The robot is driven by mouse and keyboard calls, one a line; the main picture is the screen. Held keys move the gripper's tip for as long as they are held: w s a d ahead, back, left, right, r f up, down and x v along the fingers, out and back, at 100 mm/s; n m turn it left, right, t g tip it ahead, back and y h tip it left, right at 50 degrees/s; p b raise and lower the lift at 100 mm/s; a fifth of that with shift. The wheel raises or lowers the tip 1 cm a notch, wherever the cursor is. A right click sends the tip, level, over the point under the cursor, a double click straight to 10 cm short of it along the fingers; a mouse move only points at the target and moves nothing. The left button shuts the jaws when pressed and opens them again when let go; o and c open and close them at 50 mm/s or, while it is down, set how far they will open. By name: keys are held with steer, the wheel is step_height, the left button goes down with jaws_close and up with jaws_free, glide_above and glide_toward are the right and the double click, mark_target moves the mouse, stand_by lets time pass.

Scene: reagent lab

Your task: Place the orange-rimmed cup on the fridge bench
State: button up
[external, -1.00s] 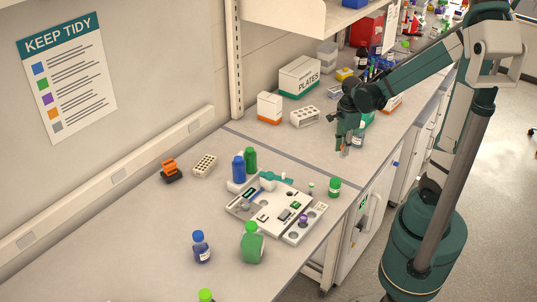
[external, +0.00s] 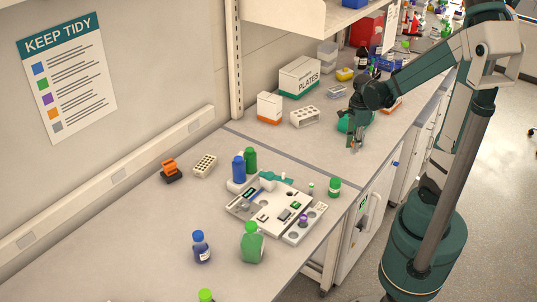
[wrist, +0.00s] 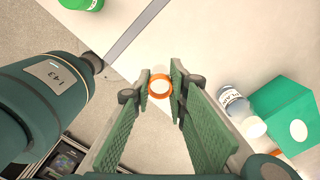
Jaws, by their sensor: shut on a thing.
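The orange-rimmed cup (wrist: 160,86) is between my fingertips in the wrist view, seen from above with its orange ring facing the camera. My gripper (wrist: 160,87) is shut on it, one finger on each side. In the external view my gripper (external: 356,147) is over the front part of the far bench section (external: 325,155). The cup is small and mostly hidden by the fingers there. A white door (external: 372,208) shows below this bench section. I cannot tell if the cup touches the bench.
A bottle (wrist: 232,102) and green box (wrist: 280,112) stand right of my gripper in the wrist view. A white rack (external: 304,117) and plates box (external: 299,77) stand farther back. A device (external: 275,208) and green-capped bottle (external: 334,187) are on the near section. Open bench lies left of my gripper.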

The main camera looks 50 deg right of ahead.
mark_target(353, 154)
steer(key=shift+f+b, duration=0.3)
steer(key=shift+f, duration=2.6)
steer(key=shift+f, duration=2.05)
steer(key=shift+f+b, duration=0.15)
steer(key=shift+b, duration=0.3)
steer(key=o, duration=0.8)
steer(key=shift+r+p, duration=0.9)
steer(key=shift+r, duration=5.25)
